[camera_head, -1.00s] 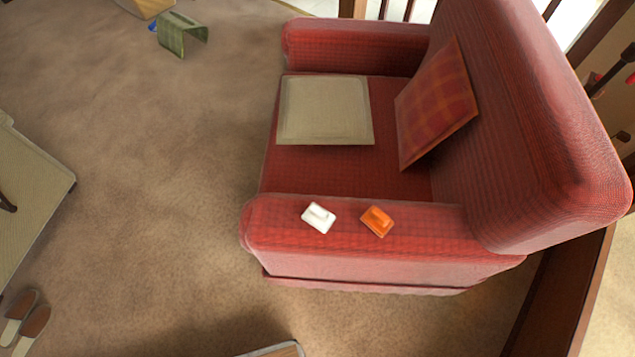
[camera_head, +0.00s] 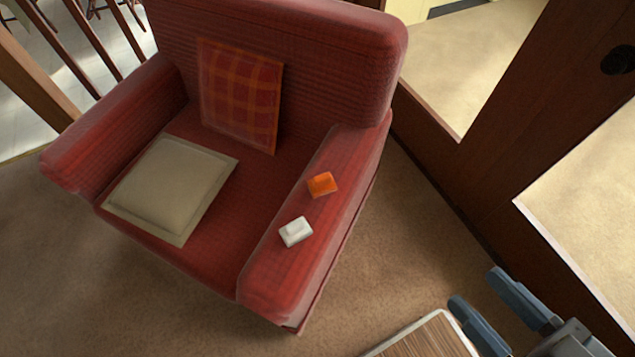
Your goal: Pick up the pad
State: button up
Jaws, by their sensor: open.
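A flat beige square pad, like a cushion (camera_head: 172,188), lies on the seat of the red armchair (camera_head: 270,45), toward its front. A small white object (camera_head: 296,232) and a small orange object (camera_head: 322,185) sit on the chair's right armrest; I cannot tell what they are. My gripper (camera_head: 477,288) is at the lower right, with its two grey-blue fingers apart and nothing between them. It is to the right of the armchair, well apart from the beige pad and the armrest objects.
A red plaid pillow (camera_head: 240,95) leans on the chair's backrest. A wood-topped surface with a pale edge (camera_head: 425,340) is at the bottom, beside my gripper. Dark wooden framing (camera_head: 545,120) stands at the right. Carpet lies bare in front of the chair.

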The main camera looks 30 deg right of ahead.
aim_at(323, 184)
jog(key=z, duration=2)
jog(key=u, duration=1.95)
jog(key=i+j+z, duration=0.1)
jog(key=j, duration=0.25)
jog(key=i+j, duration=0.1)
jog(key=j, duration=0.25)
jog(key=i+j+z, duration=0.15)
jog(key=j, duration=0.55)
jog(key=i+z, duration=0.05)
